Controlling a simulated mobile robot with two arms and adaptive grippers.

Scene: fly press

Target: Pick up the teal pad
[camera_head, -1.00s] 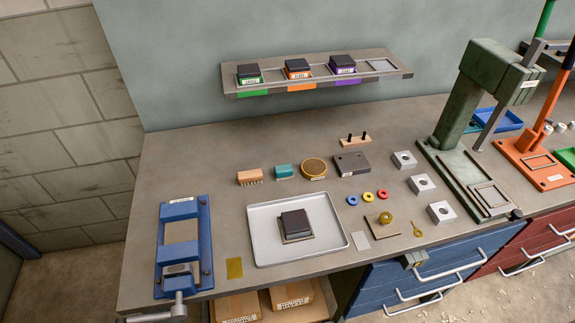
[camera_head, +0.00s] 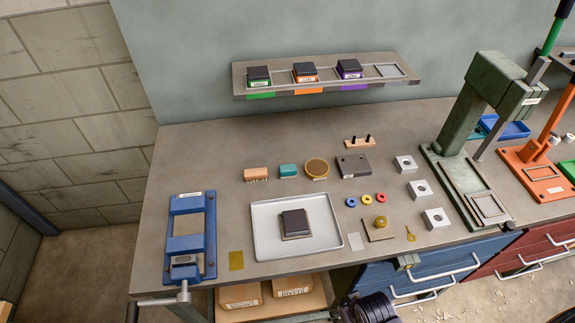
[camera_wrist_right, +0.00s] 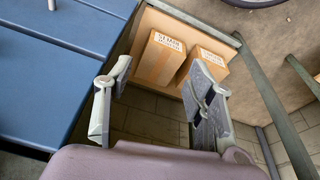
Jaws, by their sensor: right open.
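The teal pad (camera_head: 288,171) is a small block lying on the workbench. It sits between a wooden brush on its left and a round amber-topped disc on its right. My right gripper (camera_wrist_right: 155,115) is open and empty in the right wrist view, in front of the bench's lower part, with cardboard boxes beyond its fingers. The teal pad is not in the wrist view. Part of my arm shows at the bottom of the head view, well below the pad. My left gripper is not in view.
The brush (camera_head: 256,174) and the amber disc (camera_head: 317,168) stand close to the pad. A white tray (camera_head: 262,248) with a dark block lies in front. A blue vise (camera_head: 190,235) is at left, a green press (camera_head: 462,150) at right. A shelf (camera_head: 415,82) hangs behind.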

